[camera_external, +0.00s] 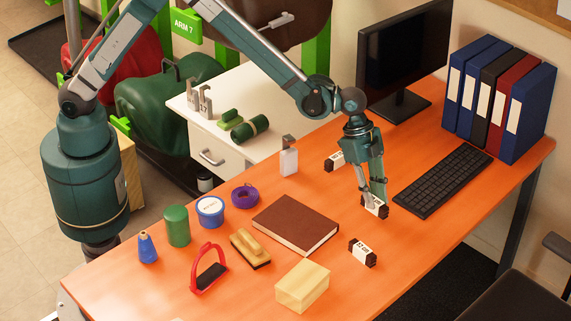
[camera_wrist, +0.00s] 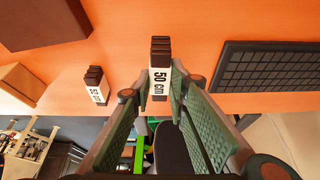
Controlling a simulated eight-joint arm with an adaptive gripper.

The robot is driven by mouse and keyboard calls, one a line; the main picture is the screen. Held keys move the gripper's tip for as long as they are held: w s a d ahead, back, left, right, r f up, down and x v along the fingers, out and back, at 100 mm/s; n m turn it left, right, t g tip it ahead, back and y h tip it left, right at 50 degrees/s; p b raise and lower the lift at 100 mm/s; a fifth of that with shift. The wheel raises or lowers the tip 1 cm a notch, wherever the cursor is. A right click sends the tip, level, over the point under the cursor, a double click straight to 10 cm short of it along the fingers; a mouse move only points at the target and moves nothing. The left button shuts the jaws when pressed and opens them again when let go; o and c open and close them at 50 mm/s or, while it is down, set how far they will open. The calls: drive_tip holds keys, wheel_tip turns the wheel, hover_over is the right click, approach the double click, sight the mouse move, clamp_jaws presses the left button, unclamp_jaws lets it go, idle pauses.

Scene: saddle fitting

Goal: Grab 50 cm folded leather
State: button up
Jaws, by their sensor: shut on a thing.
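The 50 cm folded leather (camera_external: 376,207) is a small dark brown bundle with a white band, at the right of the orange desk, left of the keyboard. In the wrist view its band reads "50 cm" on the folded leather (camera_wrist: 160,80). My gripper (camera_external: 371,199) points down at it and is shut on it, with a green finger on each side in the wrist view (camera_wrist: 160,92). I cannot tell whether it touches the desk. Another banded leather (camera_external: 362,253) lies nearer the front, and one more (camera_external: 335,161) lies behind.
The keyboard (camera_external: 443,180) is close on the right, with the monitor (camera_external: 401,55) and binders (camera_external: 497,98) behind. A brown book (camera_external: 295,224) lies to the left.

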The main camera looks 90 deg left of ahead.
drive_tip(key=shift+r+p, duration=0.45)
drive_tip(key=shift+r, duration=2.45)
